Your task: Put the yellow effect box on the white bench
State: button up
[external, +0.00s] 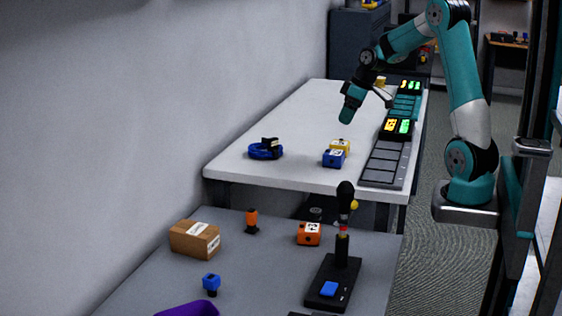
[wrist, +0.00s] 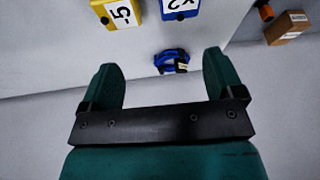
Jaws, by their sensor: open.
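The yellow effect box (external: 341,146) sits on the white bench (external: 300,118), right behind a blue effect box (external: 334,159) and close against it in the external view. In the wrist view the yellow box (wrist: 116,14) shows at the top edge with a label on it, partly cut off. The blue box (wrist: 180,8) is just to its right. My gripper (external: 348,114) is above the bench, higher than the boxes and beyond them. Its two teal fingers (wrist: 160,78) are spread apart in the wrist view with nothing held between them.
A coiled blue cable (external: 264,150) with a black plug lies on the bench's left. A dark pedalboard (external: 384,162) runs along the right edge with lit units. The grey front table (external: 265,275) holds a cardboard box (external: 194,240), an orange box (external: 309,233) and a black stand (external: 335,284).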

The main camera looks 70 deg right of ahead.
jog(key=s+a+r+n+g+y, duration=0.1)
jog(key=s+a+n, duration=0.1)
jog(key=a, duration=1.1)
jog(key=s+a+r+n+g+y, duration=0.1)
jog(key=s+a+y, duration=0.1)
jog(key=a, duration=1.1)
jog(key=s+a+n+g, duration=0.2)
jog(key=s+a+n, duration=0.1)
jog(key=s+a, duration=0.9)
jog(key=s, duration=0.3)
jog(key=shift+a+f+y, duration=0.3)
jog(key=shift+a+f, duration=0.05)
